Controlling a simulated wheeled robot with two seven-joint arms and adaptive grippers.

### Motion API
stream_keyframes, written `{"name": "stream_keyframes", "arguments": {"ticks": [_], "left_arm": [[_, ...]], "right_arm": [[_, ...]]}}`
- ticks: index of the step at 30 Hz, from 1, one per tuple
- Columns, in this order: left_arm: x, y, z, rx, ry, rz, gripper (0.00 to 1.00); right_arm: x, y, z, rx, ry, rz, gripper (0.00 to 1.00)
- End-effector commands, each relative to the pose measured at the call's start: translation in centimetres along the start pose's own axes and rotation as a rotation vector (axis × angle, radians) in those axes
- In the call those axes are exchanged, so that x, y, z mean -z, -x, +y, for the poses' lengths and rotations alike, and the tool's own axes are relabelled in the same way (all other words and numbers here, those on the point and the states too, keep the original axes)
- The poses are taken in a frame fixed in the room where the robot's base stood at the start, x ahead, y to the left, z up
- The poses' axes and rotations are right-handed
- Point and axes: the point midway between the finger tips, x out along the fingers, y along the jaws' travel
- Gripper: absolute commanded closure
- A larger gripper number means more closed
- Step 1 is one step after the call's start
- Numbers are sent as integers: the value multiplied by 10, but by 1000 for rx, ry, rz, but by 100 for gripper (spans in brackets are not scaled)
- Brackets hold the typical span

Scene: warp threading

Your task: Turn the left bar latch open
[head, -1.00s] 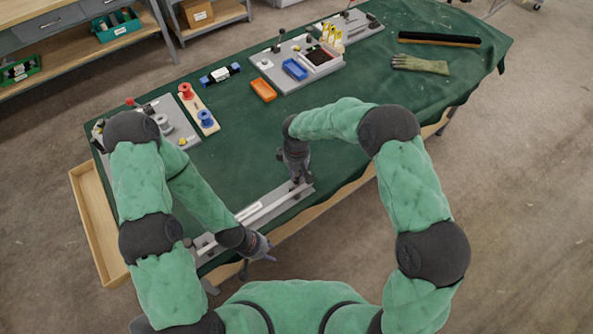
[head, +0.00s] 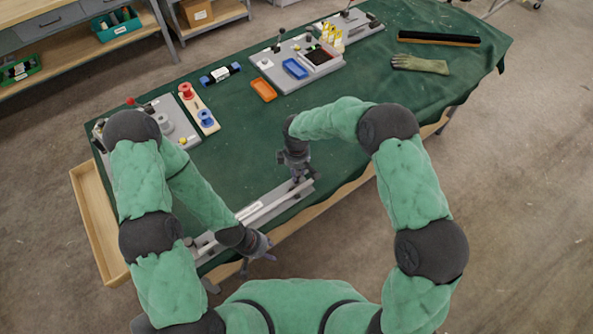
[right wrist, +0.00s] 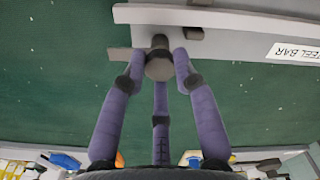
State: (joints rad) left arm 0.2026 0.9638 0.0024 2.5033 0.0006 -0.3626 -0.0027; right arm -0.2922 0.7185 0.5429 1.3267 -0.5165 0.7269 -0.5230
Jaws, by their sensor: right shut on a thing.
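The grey steel bar (head: 265,212) with a white label lies along the table's front edge. My right gripper (head: 298,180) is at the bar's right end, pointing down. In the right wrist view its purple fingers (right wrist: 160,75) are closed around a round grey latch knob (right wrist: 158,66). A flat grey latch piece (right wrist: 122,54) shows beside the knob, against the bar (right wrist: 235,42). My left gripper (head: 257,264) is near the bar's left end, over the table's front edge, with its fingers spread and nothing seen between them. My left forearm and hand hide part of that end.
A wooden tray (head: 84,215) stands at the table's left side. Fixture boards, red and blue spools (head: 205,118), an orange tray (head: 263,90) and a blue tray (head: 295,69) are farther back. A glove (head: 420,64) lies at the right. The green cloth mid-table is clear.

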Motion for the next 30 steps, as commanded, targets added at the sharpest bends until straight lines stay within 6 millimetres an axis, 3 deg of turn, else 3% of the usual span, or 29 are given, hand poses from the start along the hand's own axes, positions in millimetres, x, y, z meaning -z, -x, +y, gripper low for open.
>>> {"name": "stream_keyframes", "arguments": {"ticks": [1,2,3,4,17,30], "left_arm": [[0,0,0,0,0,0,60],[0,0,0,0,0,0,60],[0,0,0,0,0,0,60],[0,0,0,0,0,0,60],[0,0,0,0,0,0,60],[0,0,0,0,0,0,60]], "right_arm": [[0,0,0,-1,1,0,100],[0,0,0,-1,1,0,62],[0,0,0,-1,1,0,50],[0,0,0,-1,0,0,47],[0,7,1,-2,-1,1,47],[0,85,1,-3,0,1,47]]}}
